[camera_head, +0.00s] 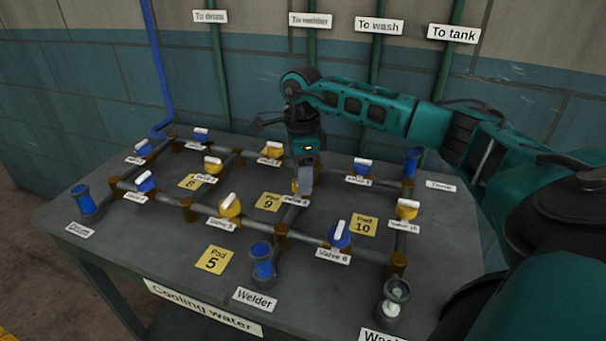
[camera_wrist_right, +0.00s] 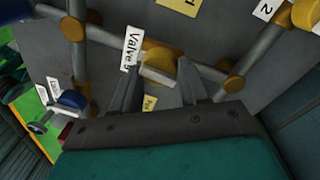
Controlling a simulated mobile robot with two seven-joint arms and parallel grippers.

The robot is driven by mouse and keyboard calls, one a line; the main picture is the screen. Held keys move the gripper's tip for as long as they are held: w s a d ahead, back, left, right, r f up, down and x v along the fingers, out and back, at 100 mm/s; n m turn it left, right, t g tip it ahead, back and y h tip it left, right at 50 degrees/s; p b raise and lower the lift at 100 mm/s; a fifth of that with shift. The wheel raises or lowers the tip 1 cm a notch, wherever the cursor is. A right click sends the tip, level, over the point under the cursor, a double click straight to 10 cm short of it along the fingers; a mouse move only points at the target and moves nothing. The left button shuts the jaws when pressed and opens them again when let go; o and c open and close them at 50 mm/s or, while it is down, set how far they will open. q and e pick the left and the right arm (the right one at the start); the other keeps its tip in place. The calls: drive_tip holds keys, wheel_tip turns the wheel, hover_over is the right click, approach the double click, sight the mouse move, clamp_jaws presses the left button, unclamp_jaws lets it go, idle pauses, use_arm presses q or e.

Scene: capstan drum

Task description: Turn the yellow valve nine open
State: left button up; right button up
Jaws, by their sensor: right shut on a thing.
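Yellow valve nine (camera_head: 295,186) sits on a pipe at the middle of the bench, mostly hidden behind my right gripper (camera_head: 304,188) in the head view. The wrist view shows its yellow body and pale handle (camera_wrist_right: 158,70) between my two fingers, beside the label "Valve 9" (camera_wrist_right: 131,50). My right gripper (camera_wrist_right: 160,76) points down and is shut on this handle. How far the handle is turned I cannot tell. My left gripper is not in view.
Other yellow and blue valves stand close by, such as the yellow one (camera_head: 230,205) at left and blue valve 6 (camera_head: 340,235) at front right. Upright cups, including the welder cup (camera_head: 262,262), stand along the bench. Pipes cross the grey bench top (camera_head: 180,240).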

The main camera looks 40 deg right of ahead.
drive_tip(key=shift+w+r+n, duration=0.1)
drive_tip(key=shift+r+n, duration=0.05)
drive_tip(key=shift+n, duration=0.35)
drive_tip(key=o, duration=1)
drive_tip(key=shift+o, duration=0.2)
wheel_tip(320, 180, up, 13)
drive_tip(key=shift+w+d+p, duration=0.25)
drive_tip(key=shift+w+p, duration=0.1)
drive_tip(key=shift+w, duration=0.05)
drive_tip(key=shift+f, duration=0.2)
